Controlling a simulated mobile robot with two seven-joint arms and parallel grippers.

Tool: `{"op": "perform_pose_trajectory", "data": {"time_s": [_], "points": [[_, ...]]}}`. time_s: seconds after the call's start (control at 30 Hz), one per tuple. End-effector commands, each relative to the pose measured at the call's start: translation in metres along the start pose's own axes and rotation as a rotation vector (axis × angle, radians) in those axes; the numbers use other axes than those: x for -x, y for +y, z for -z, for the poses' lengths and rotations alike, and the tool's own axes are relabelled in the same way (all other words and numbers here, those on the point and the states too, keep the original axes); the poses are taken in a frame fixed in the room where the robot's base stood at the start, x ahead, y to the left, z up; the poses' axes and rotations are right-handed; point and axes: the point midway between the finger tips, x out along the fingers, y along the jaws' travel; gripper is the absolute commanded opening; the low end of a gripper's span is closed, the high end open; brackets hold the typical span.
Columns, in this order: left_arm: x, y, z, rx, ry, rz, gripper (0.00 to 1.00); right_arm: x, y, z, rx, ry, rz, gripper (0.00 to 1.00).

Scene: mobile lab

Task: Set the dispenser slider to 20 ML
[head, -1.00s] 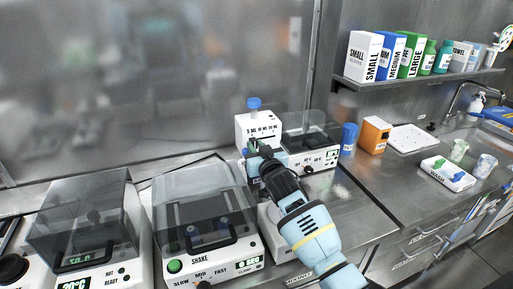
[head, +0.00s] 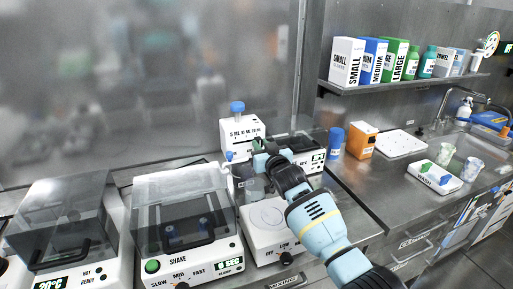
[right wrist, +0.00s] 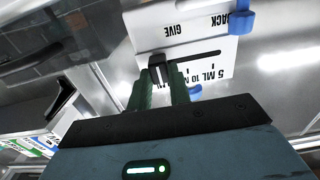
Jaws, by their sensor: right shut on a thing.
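The white dispenser (head: 240,130) with a blue top knob stands behind the devices on the counter; its front carries a scale starting at 5 ML. In the right wrist view its face (right wrist: 150,28) shows upside down, with "GIVE" and "BACK" lettering and a dark slot. My right gripper (head: 258,150) is at its front. In the wrist view the green fingers are shut on the dark slider knob (right wrist: 158,70), at the left end of the visible slot. The fingers hide part of the scale, so the exact setting cannot be read. My left gripper is not in view.
A shaker (head: 185,225) with a clear lid and a hot plate (head: 268,215) stand in front of the dispenser. Another lidded device (head: 300,150) is just right of it.

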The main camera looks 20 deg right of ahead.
Motion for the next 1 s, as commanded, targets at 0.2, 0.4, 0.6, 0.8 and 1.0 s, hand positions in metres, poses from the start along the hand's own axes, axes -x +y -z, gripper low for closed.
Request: {"op": "perform_pose_trajectory", "data": {"time_s": [0.2,0.4,0.6,0.8,1.0], "points": [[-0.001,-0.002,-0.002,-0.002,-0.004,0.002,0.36,0.000,0.004,-0.002,0.002,-0.004,-0.007,0.00],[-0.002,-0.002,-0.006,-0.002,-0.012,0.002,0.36,0.000,0.004,-0.001,0.002,-0.003,-0.007,0.41],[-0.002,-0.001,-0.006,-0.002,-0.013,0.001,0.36,0.000,0.003,0.000,0.002,-0.001,-0.005,0.42],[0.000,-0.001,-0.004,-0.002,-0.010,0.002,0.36,0.005,0.003,0.000,0.002,-0.001,-0.004,0.42],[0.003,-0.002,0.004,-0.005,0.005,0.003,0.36,0.025,0.003,0.002,0.002,0.002,-0.004,0.42]]}}
